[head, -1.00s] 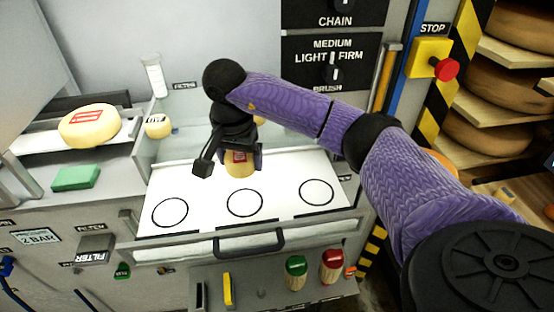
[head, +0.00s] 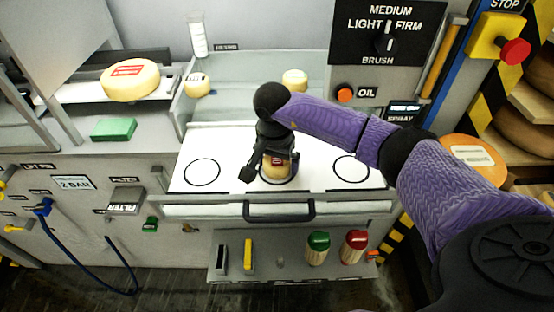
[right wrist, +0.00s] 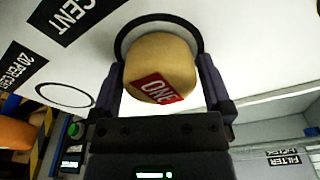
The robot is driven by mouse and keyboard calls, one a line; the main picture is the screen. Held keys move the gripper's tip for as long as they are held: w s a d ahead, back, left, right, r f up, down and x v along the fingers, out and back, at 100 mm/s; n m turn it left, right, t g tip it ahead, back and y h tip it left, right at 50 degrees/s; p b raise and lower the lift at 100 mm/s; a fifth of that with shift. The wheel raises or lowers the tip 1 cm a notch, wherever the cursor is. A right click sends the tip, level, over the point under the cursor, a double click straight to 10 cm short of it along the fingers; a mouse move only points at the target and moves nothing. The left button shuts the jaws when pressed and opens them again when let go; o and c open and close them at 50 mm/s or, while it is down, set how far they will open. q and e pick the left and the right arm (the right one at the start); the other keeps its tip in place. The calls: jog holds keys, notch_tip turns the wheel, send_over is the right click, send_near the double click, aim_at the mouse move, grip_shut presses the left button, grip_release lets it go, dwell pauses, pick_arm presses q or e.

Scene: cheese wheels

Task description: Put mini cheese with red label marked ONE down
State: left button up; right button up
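The mini cheese (head: 274,169) with a red label is between the fingers of my right gripper (head: 271,163), at the middle circle of the white board (head: 230,150). In the right wrist view the cheese (right wrist: 160,62) shows a red label reading ONE. The fingers of the right gripper (right wrist: 160,85) sit close against both its sides, and a black ring shows around and behind it. I cannot tell whether its underside touches the board. My left gripper is not in view.
Empty circles lie left (head: 202,172) and right (head: 351,168) on the board. Two other small cheeses (head: 197,85) (head: 295,79) stand behind it. A larger red-labelled cheese (head: 130,80) and a green block (head: 114,129) are at left. A handle (head: 279,213) runs along the front.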

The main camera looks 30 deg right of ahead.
aim_at(274, 163)
jog(key=shift+r, duration=0.1)
notch_tip(274, 163, up, 12)
jog(key=a+p, duration=0.1)
jog(key=shift+s+p, duration=0.4)
jog(key=shift+s, duration=0.05)
jog(key=shift+a, duration=0.1)
